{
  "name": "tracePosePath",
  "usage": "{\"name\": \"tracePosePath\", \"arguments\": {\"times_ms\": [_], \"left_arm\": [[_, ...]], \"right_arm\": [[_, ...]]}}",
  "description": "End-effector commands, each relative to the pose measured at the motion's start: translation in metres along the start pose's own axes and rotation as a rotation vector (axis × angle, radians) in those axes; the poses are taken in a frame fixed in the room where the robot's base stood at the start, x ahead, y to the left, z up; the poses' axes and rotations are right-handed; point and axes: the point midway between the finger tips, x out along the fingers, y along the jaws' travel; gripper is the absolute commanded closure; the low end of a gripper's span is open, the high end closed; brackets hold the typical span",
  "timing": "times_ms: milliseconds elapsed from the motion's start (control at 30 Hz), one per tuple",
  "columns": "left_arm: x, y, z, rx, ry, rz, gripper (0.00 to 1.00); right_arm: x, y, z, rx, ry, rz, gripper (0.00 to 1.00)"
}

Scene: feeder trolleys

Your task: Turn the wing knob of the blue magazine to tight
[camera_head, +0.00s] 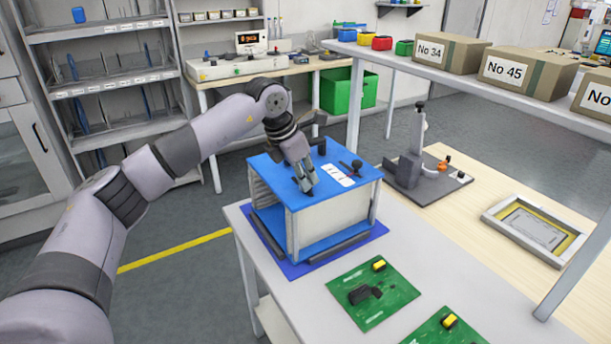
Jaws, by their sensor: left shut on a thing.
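The blue magazine (335,225) stands upright on a white table, with a blue top, pale side walls and a blue base. My left gripper (307,190) points down at the near left part of its top. Its fingers are closed on a small dark wing knob there, which they mostly hide, so I cannot tell how the knob is turned. A dark knob and a small black lever (352,166) show elsewhere on the top, beside white labels (335,176). My right gripper is not in view.
The magazine stands on a blue mat (294,270) on the white table (395,318). Green circuit boards (385,308) lie in front of it. A black-based press (418,150) stands on the wooden bench at right. A shelf with cardboard boxes (445,50) runs above.

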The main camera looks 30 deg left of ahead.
Motion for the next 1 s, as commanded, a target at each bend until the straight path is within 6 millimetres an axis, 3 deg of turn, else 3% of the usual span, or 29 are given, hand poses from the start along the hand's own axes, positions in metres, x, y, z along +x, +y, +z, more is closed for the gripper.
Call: {"name": "tracePosePath", "arguments": {"times_ms": [567, 600, 800, 1000], "left_arm": [[-0.0004, -0.0002, 0.0004, 0.032, 0.0, -0.012, 1.0], [-0.0003, -0.0002, 0.0004, 0.032, 0.0, -0.012, 0.91], [-0.0002, -0.0002, 0.0003, 0.031, 0.0, -0.012, 0.78], [0.0, -0.0001, 0.0002, 0.031, 0.0, -0.012, 0.72]], "right_arm": [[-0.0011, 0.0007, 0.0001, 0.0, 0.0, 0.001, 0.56], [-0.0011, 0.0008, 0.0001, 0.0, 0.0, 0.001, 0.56], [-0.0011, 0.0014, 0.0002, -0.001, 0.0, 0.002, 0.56], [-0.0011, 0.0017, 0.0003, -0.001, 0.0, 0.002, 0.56]]}}
